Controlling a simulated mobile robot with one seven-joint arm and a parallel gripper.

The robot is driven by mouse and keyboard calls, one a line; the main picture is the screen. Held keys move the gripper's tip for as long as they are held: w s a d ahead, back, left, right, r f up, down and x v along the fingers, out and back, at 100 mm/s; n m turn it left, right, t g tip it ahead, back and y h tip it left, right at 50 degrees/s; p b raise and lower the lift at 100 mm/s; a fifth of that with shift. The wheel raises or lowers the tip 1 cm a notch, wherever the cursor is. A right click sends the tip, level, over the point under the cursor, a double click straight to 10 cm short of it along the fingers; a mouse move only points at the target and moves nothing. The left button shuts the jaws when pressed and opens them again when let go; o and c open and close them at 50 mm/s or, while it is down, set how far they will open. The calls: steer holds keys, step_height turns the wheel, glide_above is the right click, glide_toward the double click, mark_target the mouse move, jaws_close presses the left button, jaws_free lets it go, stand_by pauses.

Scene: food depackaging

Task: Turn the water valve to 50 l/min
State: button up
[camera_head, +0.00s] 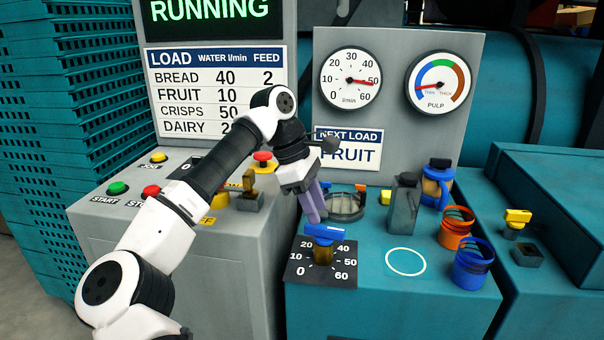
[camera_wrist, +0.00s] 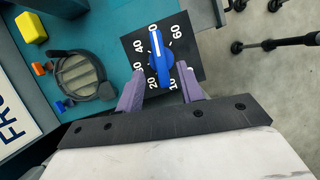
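The water valve has a blue handle (camera_head: 323,233) on a dark dial plate (camera_head: 302,272) marked 0 to 60. In the wrist view the handle (camera_wrist: 161,60) points toward the 50 mark on the plate (camera_wrist: 190,55). The l/min gauge (camera_head: 350,77) has its red needle near 50. My gripper (camera_head: 312,212) is just above and behind the valve in the head view. In the wrist view its two purple fingers (camera_wrist: 160,77) are apart, one on each side of the handle's near end, with visible gaps. It holds nothing.
A round strainer-like fitting (camera_head: 346,205) lies behind the valve. The PULP gauge (camera_head: 439,82) is above. A sign (camera_head: 348,150) reads NEXT LOAD FRUIT.

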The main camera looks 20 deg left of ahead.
steer(key=v, duration=0.9)
steer(key=shift+r, duration=0.25)
